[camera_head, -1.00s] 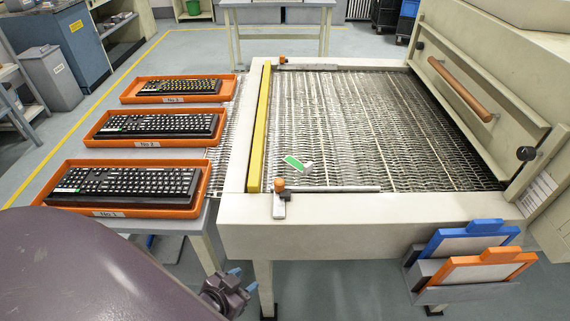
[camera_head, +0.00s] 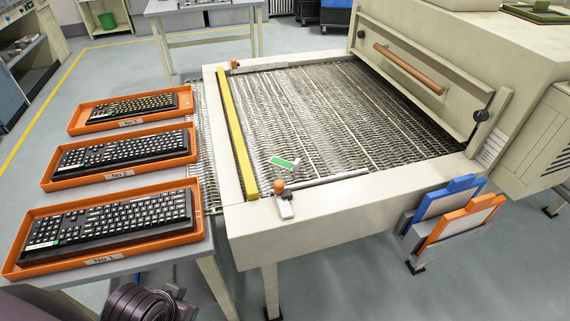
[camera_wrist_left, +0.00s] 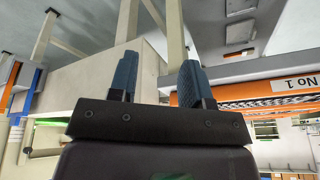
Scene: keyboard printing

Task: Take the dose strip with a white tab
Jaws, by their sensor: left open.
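The dose strip (camera_head: 283,162), green with a white tab (camera_head: 296,160) at its right end, lies on the wire mesh belt (camera_head: 330,110) of the machine, near the front left behind the metal guide bar. My left gripper (camera_wrist_left: 157,78) shows in the left wrist view, open and empty, its two blue fingers apart. It is near the machine's side and the orange No 1 tray (camera_wrist_left: 285,88). In the head view only part of my left arm shows at the bottom left; the fingers are out of sight there. My right gripper is in neither view.
Three orange trays with keyboards, No 1 (camera_head: 110,258), No 2 (camera_head: 60,183) and No 3 (camera_head: 85,130), stand on a table left of the machine. A yellow bar (camera_head: 236,135) edges the belt's left side. Blue (camera_head: 462,184) and orange (camera_head: 483,202) frames hang at the front right.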

